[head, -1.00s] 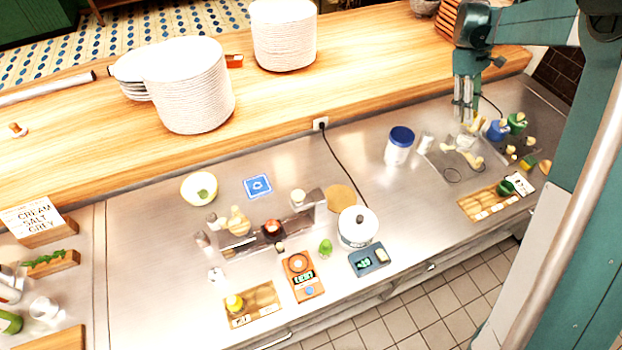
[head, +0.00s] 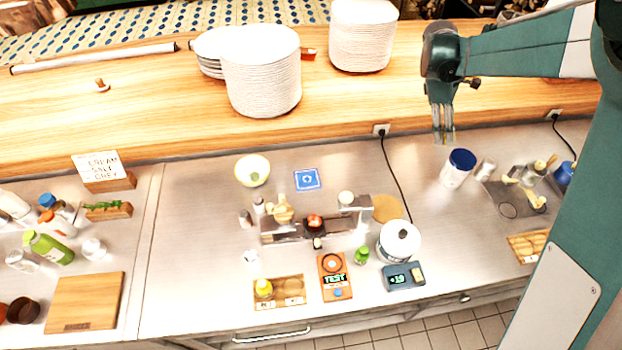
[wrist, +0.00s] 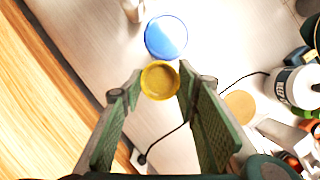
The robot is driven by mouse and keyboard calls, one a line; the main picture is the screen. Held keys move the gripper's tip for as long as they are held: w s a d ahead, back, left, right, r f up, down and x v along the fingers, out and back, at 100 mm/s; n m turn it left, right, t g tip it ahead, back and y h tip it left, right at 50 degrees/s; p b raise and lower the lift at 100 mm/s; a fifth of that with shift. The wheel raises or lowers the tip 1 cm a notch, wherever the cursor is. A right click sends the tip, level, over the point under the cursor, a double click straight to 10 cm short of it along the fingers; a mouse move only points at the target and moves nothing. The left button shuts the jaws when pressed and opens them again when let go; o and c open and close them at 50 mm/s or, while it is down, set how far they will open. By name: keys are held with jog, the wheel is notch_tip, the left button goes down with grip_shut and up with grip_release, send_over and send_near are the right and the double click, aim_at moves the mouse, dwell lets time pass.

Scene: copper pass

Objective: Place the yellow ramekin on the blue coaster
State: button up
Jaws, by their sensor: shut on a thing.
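My gripper (head: 443,138) is in the air near the counter's back edge, behind the white tub, in the head view. It is shut on the yellow ramekin (wrist: 159,82), which sits between the fingertips in the wrist view. In the head view the ramekin is too small at the fingertips to make out clearly. The blue coaster (head: 307,180) is a flat square with a white mark, lying bare on the steel counter well left of my gripper. I cannot see it in the wrist view.
A white tub with a blue lid (head: 457,168) stands close to my gripper; its lid (wrist: 166,37) shows in the wrist view. A pale bowl (head: 252,170) is left of the coaster. A raised steel rack (head: 290,232) with items is in front. Plate stacks (head: 262,75) stand on the wooden ledge.

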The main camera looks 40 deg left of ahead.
jog(key=s+a+f+n+t+y, duration=0.1)
jog(key=s+a+n, duration=0.2)
jog(key=s+a, duration=0.55)
jog(key=s+a+f+n+t, duration=0.1)
jog(key=s+a+n, duration=0.2)
jog(key=s+a, duration=0.55)
jog(key=n+t+y, duration=0.1)
jog(key=n+y, duration=0.1)
jog(key=n, duration=0.4)
send_over(310, 178)
jog(key=s, duration=0.2)
notch_tip(310, 178, down, 2)
jog(key=shift+w+a, duration=0.25)
jog(key=shift+a, duration=0.15)
jog(key=shift+f, duration=3.1)
jog(key=shift+f, duration=0.15)
jog(key=shift+f, duration=1.75)
jog(key=shift+f, duration=0.2)
